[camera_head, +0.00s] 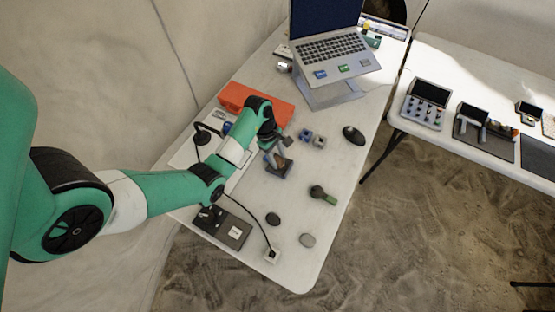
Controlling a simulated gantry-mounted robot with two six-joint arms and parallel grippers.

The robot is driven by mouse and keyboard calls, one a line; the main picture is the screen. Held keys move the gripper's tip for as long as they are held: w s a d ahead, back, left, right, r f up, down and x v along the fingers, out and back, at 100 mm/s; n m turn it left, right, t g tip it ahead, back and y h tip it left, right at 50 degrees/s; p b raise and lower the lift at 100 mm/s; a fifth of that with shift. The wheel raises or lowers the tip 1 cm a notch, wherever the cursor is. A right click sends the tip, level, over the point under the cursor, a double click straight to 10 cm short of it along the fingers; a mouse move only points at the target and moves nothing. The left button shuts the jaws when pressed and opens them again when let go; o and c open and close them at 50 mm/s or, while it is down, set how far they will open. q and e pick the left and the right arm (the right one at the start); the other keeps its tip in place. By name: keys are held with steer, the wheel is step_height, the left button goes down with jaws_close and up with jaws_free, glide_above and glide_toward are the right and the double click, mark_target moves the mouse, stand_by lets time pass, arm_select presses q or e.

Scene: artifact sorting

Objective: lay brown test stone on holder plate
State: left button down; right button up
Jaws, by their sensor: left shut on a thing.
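My left gripper (275,156) reaches in from the left and points down over the middle of the white table. It is shut on a small brown piece, which looks like the brown test stone (284,163). The stone is just at or above a small blue-grey plate, which looks like the holder plate (277,172). The fingers partly cover both, and I cannot tell whether stone and plate touch. My right gripper is not in view.
A laptop on a stand (333,55) and an orange box (256,101) are behind. Two small blue-grey blocks (312,139), a dark mouse (353,135), a dark-headed green tool (323,195), and dark (273,219) and grey stones (307,240) lie around. A dark tray (233,238) is at front left.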

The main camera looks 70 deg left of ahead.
arm_select(q)
steer(key=shift+f, duration=0.55)
steer(key=shift+r, duration=0.1)
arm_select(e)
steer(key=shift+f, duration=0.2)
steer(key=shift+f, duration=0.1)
arm_select(q)
steer(key=c, duration=0.8)
jaws_free()
steer(key=shift+f, duration=0.2)
steer(key=o, duration=0.5)
steer(key=shift+r, duration=0.1)
